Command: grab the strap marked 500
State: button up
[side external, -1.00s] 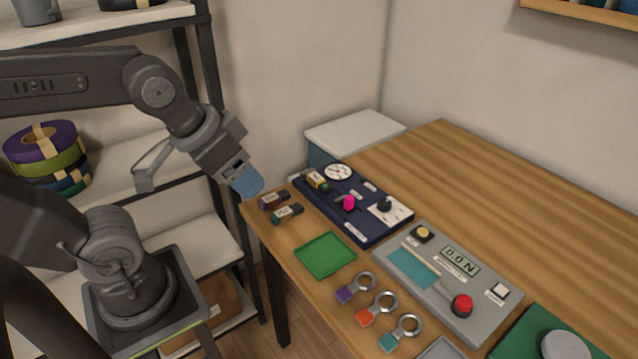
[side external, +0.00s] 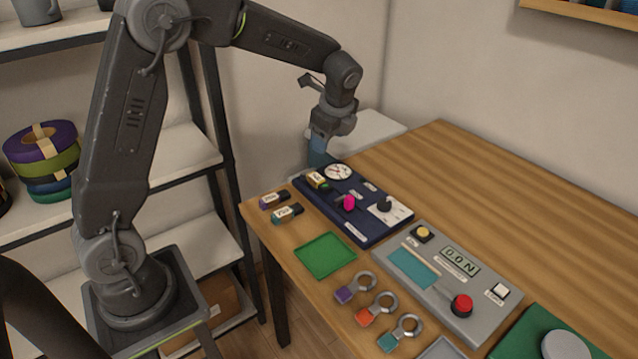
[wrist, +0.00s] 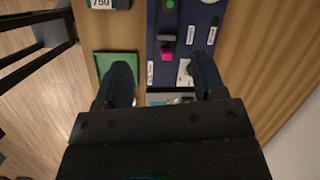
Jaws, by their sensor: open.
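Three small labelled strap pieces show in the side view. A purple-ended one (side external: 273,200) and a teal-ended one (side external: 287,213) lie on the table's left edge, and one with a yellowish label (side external: 318,181) rests on the dark blue panel. Their numbers are too small to read surely in the side view. In the wrist view one piece (wrist: 102,3) at the top edge reads 750; I cannot read 500 anywhere. My gripper (side external: 317,160) hangs above the far left corner of the blue panel, close to the yellowish-label piece. In the wrist view its jaws (wrist: 163,78) are apart, with nothing held between them.
The blue panel (side external: 368,228) carries a dial (side external: 338,172), a pink knob (side external: 349,202) and a black knob. A green tray (side external: 325,255), ring-ended tags (side external: 376,307) and a grey console (side external: 440,270) lie nearer the front. A white-lidded box (side external: 375,128) stands behind.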

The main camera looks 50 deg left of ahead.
aim_at(319, 179)
jog(key=w+a+f+m, duration=0.1)
jog(key=a+f, duration=0.2)
jog(key=f, duration=0.3)
jog(key=w+a+f+m, duration=0.1)
jog(key=a+f, duration=0.1)
jog(key=f, duration=0.4)
jog(key=w+a+f+m+g, duration=0.1)
jog(key=a+f, duration=0.2)
jog(key=f, duration=0.3)
jog(key=shift+w+a+f+y, duration=0.2)
jog(key=shift+w+a+y, duration=0.1)
jog(key=shift+w, duration=0.05)
jog(key=shift+f, duration=0.15)
jog(key=shift+c, duration=0.3)
jog(key=c, duration=0.9)
jog(key=shift+c, duration=0.3)
